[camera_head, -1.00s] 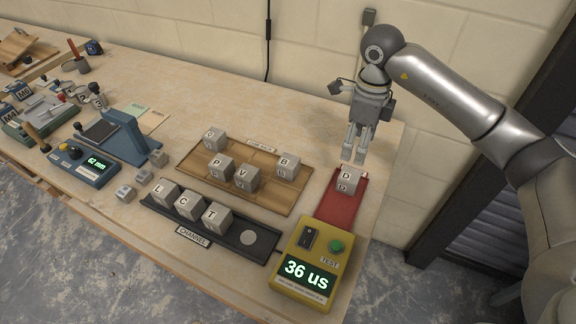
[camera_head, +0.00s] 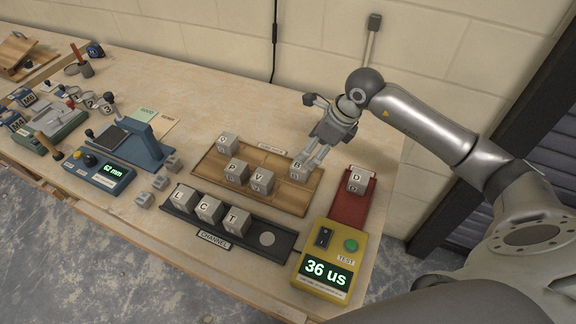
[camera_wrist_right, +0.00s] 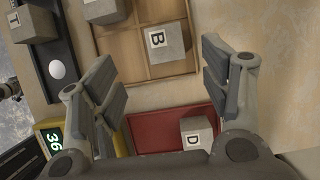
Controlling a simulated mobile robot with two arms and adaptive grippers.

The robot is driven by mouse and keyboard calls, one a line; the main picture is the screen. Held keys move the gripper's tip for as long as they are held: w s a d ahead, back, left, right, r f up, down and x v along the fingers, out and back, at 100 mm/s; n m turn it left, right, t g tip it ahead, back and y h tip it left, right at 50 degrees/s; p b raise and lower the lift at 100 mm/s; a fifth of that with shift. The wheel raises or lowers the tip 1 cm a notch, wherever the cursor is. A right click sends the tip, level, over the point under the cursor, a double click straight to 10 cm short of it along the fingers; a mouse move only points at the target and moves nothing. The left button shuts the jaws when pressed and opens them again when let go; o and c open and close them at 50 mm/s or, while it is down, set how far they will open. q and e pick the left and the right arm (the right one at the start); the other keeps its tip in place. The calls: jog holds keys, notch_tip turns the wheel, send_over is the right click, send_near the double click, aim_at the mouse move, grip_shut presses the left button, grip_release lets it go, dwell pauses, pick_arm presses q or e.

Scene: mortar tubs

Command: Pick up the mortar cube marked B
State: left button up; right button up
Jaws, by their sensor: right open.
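The mortar cube marked B (camera_head: 298,171) is grey and sits in the right part of the wooden tray (camera_head: 285,202). It also shows in the right wrist view (camera_wrist_right: 168,50), its B label up, ahead of the fingers and between their lines. My right gripper (camera_head: 312,163) is above the cube's right side in the head view and partly overlaps it. In the right wrist view its two fingers (camera_wrist_right: 165,75) are wide apart with nothing between the tips. I cannot tell that they touch the cube. My left gripper is not in view.
Cubes V (camera_head: 262,182) and P (camera_head: 236,172) stand left of B in the tray. Cube D (camera_head: 357,180) sits on the red pad (camera_head: 347,210) to the right. A yellow tester (camera_head: 330,255) reads 36 us. A dark channel rack (camera_head: 250,230) holds cubes L, C and T.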

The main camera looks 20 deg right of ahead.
aim_at(301, 166)
jog(key=p+x, duration=0.1)
jog(key=x, duration=0.4)
jog(key=shift+d, duration=0.1)
jog(key=shift+w+f+p, duration=0.1)
jog(key=shift+f+p, duration=0.25)
jog(key=shift+p, duration=0.05)
jog(key=p+x, duration=0.1)
jog(key=x, duration=0.2)
jog(key=shift+d+f, duration=0.1)
jog(key=shift+d, duration=0.05)
jog(key=shift+w+f+p, duration=0.25)
jog(key=shift+f+p, duration=0.1)
jog(key=shift+f, duration=0.3)
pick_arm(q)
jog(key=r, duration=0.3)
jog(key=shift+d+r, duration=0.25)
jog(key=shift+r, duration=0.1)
pick_arm(e)
jog(key=shift+c, duration=0.2)
jog(key=c, duration=1.2)
jog(key=shift+c, duration=0.3)
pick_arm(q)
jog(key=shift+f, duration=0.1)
pick_arm(e)
jog(key=shift+r, duration=0.15)
